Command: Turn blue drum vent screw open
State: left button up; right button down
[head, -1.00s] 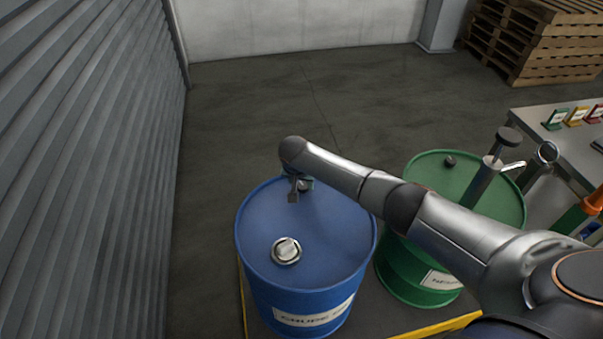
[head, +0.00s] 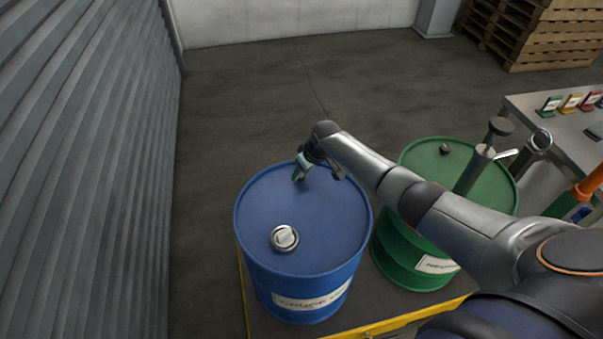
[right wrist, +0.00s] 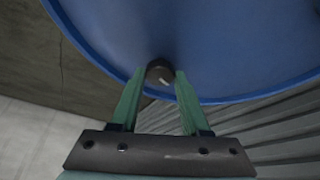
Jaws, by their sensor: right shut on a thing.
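The blue drum (head: 325,225) stands upright in the head view, with a pale label on its front. My right gripper (head: 299,177) reaches down to the far part of its lid. In the right wrist view the vent screw (right wrist: 160,72) is a small dark round knob with a light mark, near the lid's rim. The green fingers of my right gripper (right wrist: 160,76) are shut on it, one on each side. In the head view the gripper hides the screw. My left gripper is in neither view.
A larger silver cap (head: 284,239) sits on the near part of the blue lid. The green drum (head: 415,262) with an upright pump (head: 474,170) stands close on the right, under my right arm. A ribbed wall (head: 85,170) is on the left.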

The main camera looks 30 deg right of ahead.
jog(key=shift+d+f+n+g+y+b, duration=0.15)
jog(key=shift+n+y+b, duration=0.1)
jog(key=shift+n+b, duration=0.5)
jog(key=shift+d+r+n+g+y+b, duration=0.15)
jog(key=shift+n+y+b, duration=0.2)
jog(key=shift+n, duration=0.6)
jog(key=shift+a, duration=0.1)
jog(key=shift+c, duration=1.9)
grip_release()
jog(key=shift+r, duration=0.1)
jog(key=shift+r, duration=0.3)
jog(key=p+v, duration=0.2)
jog(key=v, duration=0.9)
jog(key=shift+s+r, duration=0.25)
